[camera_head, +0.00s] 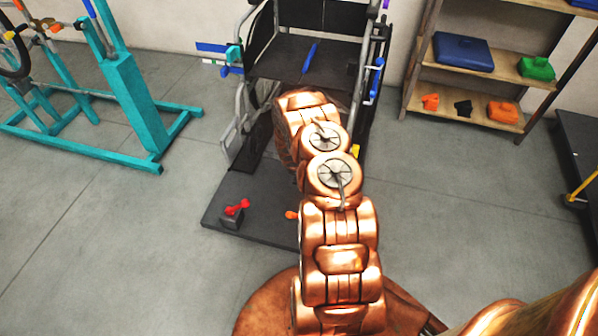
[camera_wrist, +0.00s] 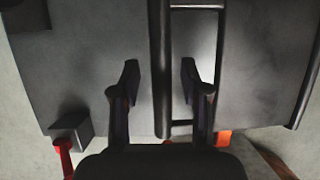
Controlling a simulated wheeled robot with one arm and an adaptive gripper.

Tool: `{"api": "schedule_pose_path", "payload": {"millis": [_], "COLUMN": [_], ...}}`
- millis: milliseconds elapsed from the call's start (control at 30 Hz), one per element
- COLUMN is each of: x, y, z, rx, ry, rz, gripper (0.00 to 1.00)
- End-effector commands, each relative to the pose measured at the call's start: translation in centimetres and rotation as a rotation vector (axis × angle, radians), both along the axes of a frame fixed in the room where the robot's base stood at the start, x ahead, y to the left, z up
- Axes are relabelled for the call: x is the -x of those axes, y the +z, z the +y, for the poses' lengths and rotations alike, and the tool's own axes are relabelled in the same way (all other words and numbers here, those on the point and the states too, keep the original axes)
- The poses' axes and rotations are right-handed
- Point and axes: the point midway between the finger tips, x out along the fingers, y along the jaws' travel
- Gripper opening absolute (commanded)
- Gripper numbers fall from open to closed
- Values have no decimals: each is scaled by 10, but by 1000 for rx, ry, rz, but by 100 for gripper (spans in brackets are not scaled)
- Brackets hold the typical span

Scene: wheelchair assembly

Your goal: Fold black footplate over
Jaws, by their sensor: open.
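The wheelchair (camera_head: 290,60) stands on a dark platform (camera_head: 265,228) in the head view, with my arm in front of its lower part. A dark panel (camera_head: 247,150) shows at its lower left. In the wrist view, a black upright bar (camera_wrist: 161,75), which may be the black footplate seen edge-on, lies between the fingers of my gripper (camera_wrist: 159,75). A black rectangular frame joins it on the right. The gripper is open, one finger on each side of the bar; I cannot tell whether they touch it. My gripper is hidden in the head view.
A red lever (camera_head: 237,207) on a dark block and an orange part (camera_head: 291,214) sit at the platform's front edge. A teal stand (camera_head: 137,110) is at the left. A wooden shelf (camera_head: 468,75) with coloured parts is at the back right. The grey floor between is clear.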

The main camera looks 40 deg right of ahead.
Motion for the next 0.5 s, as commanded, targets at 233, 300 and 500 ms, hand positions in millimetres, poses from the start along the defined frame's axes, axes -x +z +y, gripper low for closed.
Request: {"api": "schedule_pose_path", "payload": {"millis": [233, 300, 500], "x": [6, 6, 12], "y": [24, 32, 52], "z": [7, 10, 17], "rx": [3, 2, 3], "ry": [1, 1, -1], "rz": [3, -1, 3], "gripper": [46, 46, 46]}}
